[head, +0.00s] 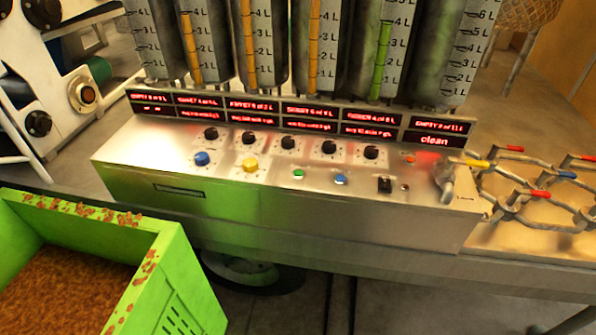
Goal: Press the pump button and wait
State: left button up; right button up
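A metal control panel (270,205) spans the middle of the head view. On it are a blue button (202,159), a yellow button (250,165), a small green button (298,174), another blue button (340,179) and a black switch (385,185). A row of black knobs (287,142) sits above them. I cannot read labels that tell which one is the pump button. Red-lettered displays (440,140) run along the back; the lower right one reads "clean". Neither of my grippers is in view.
Several tall gauge columns (383,45) with litre marks stand behind the panel, some with orange or green bars. A green bin (172,280) with brown contents stands at the lower left. Pipes with red, yellow and blue handles (540,194) lie at the right. A grey fitting (445,178) sits at the panel's right end.

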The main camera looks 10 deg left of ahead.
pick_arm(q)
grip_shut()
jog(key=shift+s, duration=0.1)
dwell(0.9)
